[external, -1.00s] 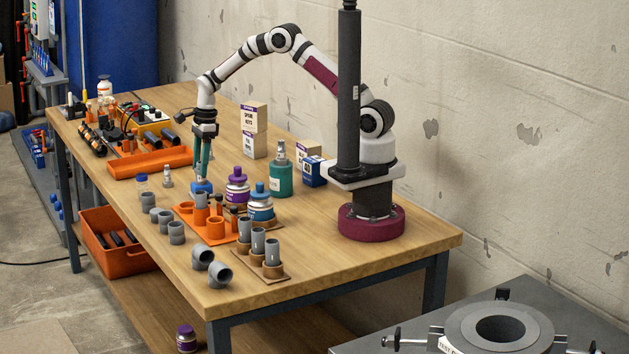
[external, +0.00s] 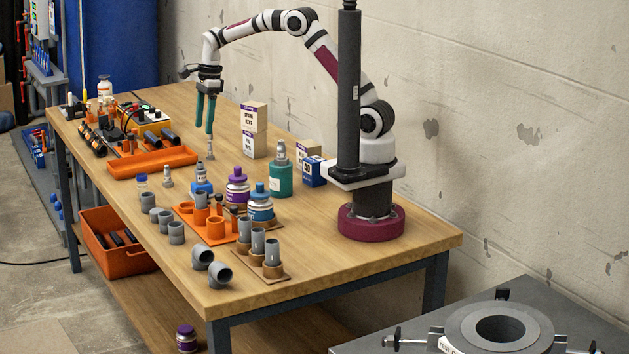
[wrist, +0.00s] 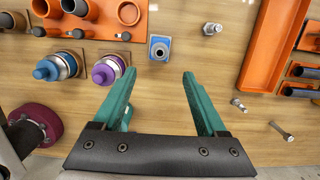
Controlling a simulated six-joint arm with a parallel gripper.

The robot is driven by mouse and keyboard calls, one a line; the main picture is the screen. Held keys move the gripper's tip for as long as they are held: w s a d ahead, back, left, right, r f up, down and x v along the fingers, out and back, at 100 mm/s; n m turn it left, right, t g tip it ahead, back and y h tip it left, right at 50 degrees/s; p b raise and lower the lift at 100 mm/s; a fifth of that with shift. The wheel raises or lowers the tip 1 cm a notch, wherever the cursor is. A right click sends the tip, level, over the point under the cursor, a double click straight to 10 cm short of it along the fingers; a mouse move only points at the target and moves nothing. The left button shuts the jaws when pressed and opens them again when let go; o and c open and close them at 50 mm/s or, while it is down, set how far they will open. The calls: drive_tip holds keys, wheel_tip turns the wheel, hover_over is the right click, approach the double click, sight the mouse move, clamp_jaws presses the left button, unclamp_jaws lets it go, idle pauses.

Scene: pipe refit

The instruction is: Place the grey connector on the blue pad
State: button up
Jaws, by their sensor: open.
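The grey connector (external: 201,170) stands upright on the blue pad (external: 201,188), in the middle of the table. In the wrist view, the connector (wrist: 160,50) is seen from above, sitting within the outline of the blue pad (wrist: 153,39). My gripper (external: 205,131) is open and empty, with its green fingers pointing down, above the table and clear of the pad. In the wrist view, my gripper (wrist: 159,73) has its two fingers wide apart, and the connector and pad show just beyond the tips, touching neither finger.
Beside the pad are a purple-capped jar (external: 237,187) and an orange fixture (external: 217,228) with pipe pieces. Another metal fitting (external: 168,177) stands to its left. An orange tray (external: 153,162) lies farther back. Small metal parts (wrist: 238,104) lie on the bare wood between tray and gripper.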

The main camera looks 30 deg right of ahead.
drive_tip(key=s+d+r+n, duration=0.3)
drive_tip(key=s+d+n, duration=0.1)
drive_tip(key=s+d, duration=0.4)
drive_tip(key=s+d+r+n, duration=0.35)
drive_tip(key=s+d, duration=0.25)
drive_tip(key=d, duration=0.4)
drive_tip(key=s+d+f+n, duration=0.2)
drive_tip(key=s+d, duration=0.1)
drive_tip(key=s, duration=0.4)
drive_tip(key=s+d+f+n, duration=0.1)
drive_tip(key=s+d+n, duration=0.1)
drive_tip(key=s, duration=0.5)
drive_tip(key=shift+d+f+n, duration=0.4)
drive_tip(key=shift+n, duration=0.05)
